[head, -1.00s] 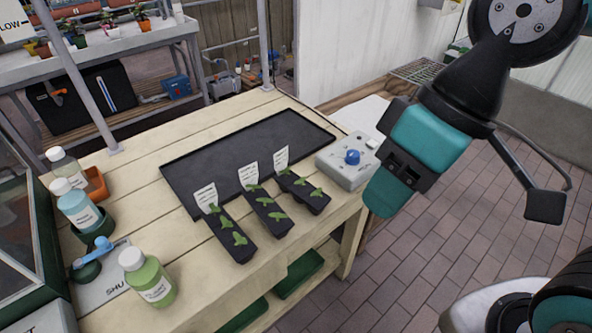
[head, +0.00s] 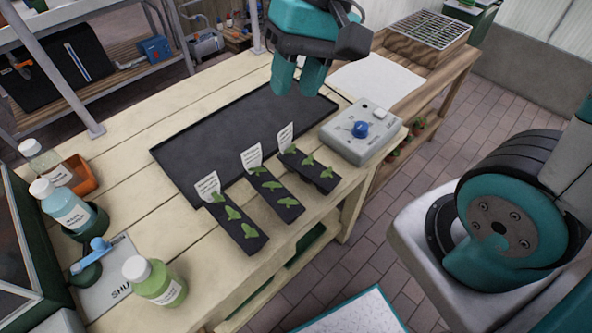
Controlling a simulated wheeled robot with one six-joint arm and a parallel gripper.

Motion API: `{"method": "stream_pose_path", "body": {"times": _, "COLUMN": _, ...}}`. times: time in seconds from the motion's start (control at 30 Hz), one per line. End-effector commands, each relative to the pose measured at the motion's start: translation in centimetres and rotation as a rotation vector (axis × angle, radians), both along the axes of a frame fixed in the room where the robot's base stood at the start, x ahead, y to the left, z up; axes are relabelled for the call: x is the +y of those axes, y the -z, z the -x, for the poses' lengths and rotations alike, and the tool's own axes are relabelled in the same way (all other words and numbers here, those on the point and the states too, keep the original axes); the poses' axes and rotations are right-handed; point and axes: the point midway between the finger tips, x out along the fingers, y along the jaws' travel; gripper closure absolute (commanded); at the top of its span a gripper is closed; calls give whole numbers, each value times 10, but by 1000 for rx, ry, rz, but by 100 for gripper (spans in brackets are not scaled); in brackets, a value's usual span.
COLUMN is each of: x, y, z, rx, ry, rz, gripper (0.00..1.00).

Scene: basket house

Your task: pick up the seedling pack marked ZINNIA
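Three black seedling packs with green sprouts and white label tags stand side by side on the wooden bench: a left pack (head: 250,243), a middle pack (head: 290,212) and a right pack (head: 325,186). Each tag stands at its pack's far end. The print on the tags is too small to read, so I cannot tell which is marked ZINNIA. The far ends of the packs are at the near edge of a black tray. My gripper (head: 298,88) is above the back right of the tray, beyond the right pack. Its two teal fingers point down, apart and empty.
The black tray (head: 215,140) is otherwise bare. A grey control box (head: 345,143) with a blue knob stands right of the packs. Several bottles, including a green one (head: 150,283), stand at the left. A white sheet (head: 375,82) and a wire rack (head: 432,30) lie behind right.

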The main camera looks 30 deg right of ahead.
Motion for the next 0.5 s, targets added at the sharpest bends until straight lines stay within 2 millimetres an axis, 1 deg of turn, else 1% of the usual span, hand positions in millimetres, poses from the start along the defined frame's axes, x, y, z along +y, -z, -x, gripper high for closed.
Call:
{"method": "stream_pose_path", "body": {"times": 0.03, "x": -11, "y": 4, "z": -27, "rx": 79, "ry": 161, "rz": 14, "gripper": 66}}
{"method": "stream_pose_path", "body": {"times": 0.1, "x": -26, "y": 13, "z": -58, "rx": 184, "ry": 393, "rz": 33, "gripper": 66}}
{"method": "stream_pose_path", "body": {"times": 0.2, "x": -49, "y": 29, "z": -94, "rx": 313, "ry": 677, "rz": 60, "gripper": 66}}
{"method": "stream_pose_path", "body": {"times": 0.3, "x": -67, "y": 44, "z": -117, "rx": 408, "ry": 883, "rz": 83, "gripper": 66}}
{"method": "stream_pose_path", "body": {"times": 0.33, "x": -72, "y": 48, "z": -121, "rx": 428, "ry": 929, "rz": 88, "gripper": 66}}
{"method": "stream_pose_path", "body": {"times": 0.4, "x": -78, "y": 55, "z": -128, "rx": 462, "ry": 1002, "rz": 97, "gripper": 66}}
{"method": "stream_pose_path", "body": {"times": 0.5, "x": -78, "y": 67, "z": -131, "rx": 484, "ry": 1046, "rz": 104, "gripper": 66}}
